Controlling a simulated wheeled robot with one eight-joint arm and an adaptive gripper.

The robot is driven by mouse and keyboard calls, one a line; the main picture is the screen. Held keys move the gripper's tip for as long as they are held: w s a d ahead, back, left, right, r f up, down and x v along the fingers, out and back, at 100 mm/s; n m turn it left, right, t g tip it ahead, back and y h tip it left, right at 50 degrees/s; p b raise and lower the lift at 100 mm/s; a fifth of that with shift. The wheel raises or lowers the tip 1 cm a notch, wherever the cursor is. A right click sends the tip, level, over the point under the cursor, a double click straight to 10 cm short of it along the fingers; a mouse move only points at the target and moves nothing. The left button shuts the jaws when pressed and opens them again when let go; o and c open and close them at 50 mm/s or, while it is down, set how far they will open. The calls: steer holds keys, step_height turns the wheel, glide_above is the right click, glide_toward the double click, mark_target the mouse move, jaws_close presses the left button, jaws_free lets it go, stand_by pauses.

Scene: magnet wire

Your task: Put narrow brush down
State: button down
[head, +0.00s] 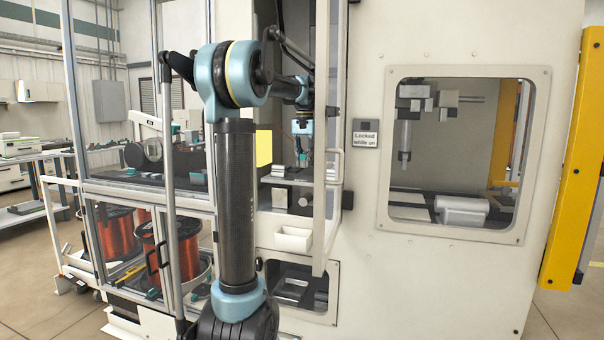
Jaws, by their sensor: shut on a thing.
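My gripper (303,151) is small and far off at the end of my arm, inside the open doorway of the pale machine (364,213). Whether the brush touches the shelf cannot be told. Small grey blocks stand on the shelf just below and left of the gripper.
An open door frame (333,150) stands close to the right of my gripper. A white bin (293,239) hangs below the opening. A yellow panel (264,148) is left of the gripper. Copper wire spools (118,232) sit behind glass doors at left. A yellow post (574,160) stands far right.

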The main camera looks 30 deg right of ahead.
mark_target(304, 178)
steer(key=shift+f, duration=2.1)
steer(key=c, duration=1.5)
jaws_free()
steer(key=shift+f, duration=0.1)
steer(key=shift+o, duration=0.2)
step_height(304, 178, up, 12)
steer(key=shift+r, duration=0.1)
steer(key=shift+a, duration=0.1)
